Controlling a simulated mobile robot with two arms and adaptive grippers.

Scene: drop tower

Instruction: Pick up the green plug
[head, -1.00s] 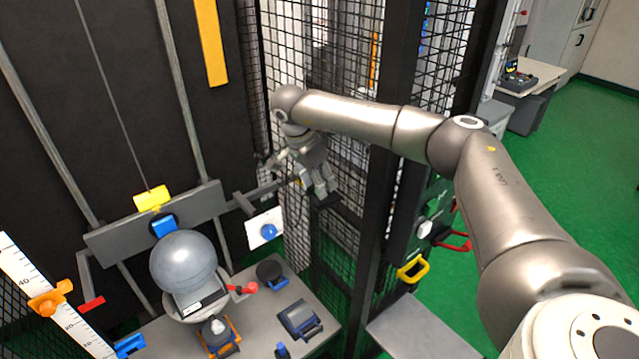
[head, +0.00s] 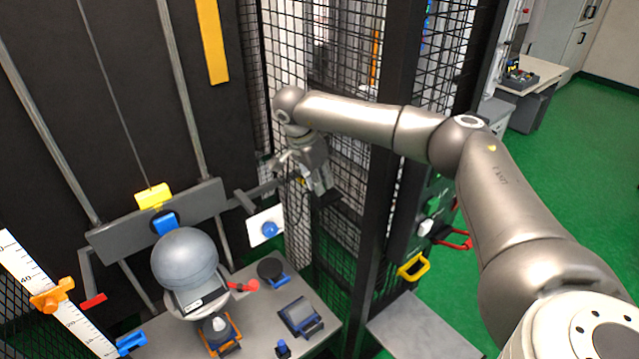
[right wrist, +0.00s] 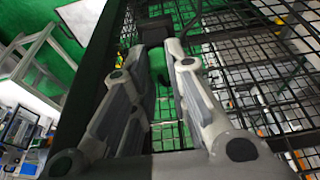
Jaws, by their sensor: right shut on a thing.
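I cannot make out a green plug for certain in either view. My right gripper (head: 325,191) is at the black mesh enclosure, right of and above the small table. Its fingers are close together on a dark block-like thing, which shows at the fingertips in the right wrist view (right wrist: 155,32). What this thing is I cannot tell. Green shows between the fingers in the right wrist view, but I cannot tell whether it is floor or an object. My left gripper is not in view.
Black posts and mesh (head: 345,130) surround my right gripper. A yellow handle (head: 413,267) is right of the post.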

